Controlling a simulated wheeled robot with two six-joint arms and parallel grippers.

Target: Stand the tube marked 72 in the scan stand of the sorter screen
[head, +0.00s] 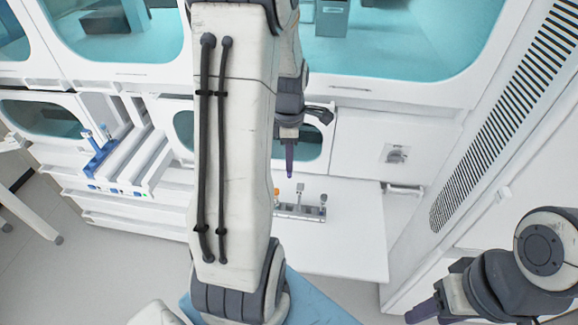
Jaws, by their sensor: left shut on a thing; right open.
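My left gripper (289,158) points down above the white bench, behind its own large arm. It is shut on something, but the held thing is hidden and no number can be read. A small grey rack (312,213) stands below it on the bench, with an orange-topped tube (277,192) and grey-topped tubes (323,198). My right gripper (422,312) is at the lower right, away from the bench, and open; its fingers are partly hidden. I cannot make out the scan stand, the sorter screen or the 72 mark.
A blue holder (101,163) with blue-topped pieces stands at the left beside grey channels (150,160). White cabinets with teal windows line the back, and a vented panel (500,120) rises at the right. The bench's right part (355,235) is clear.

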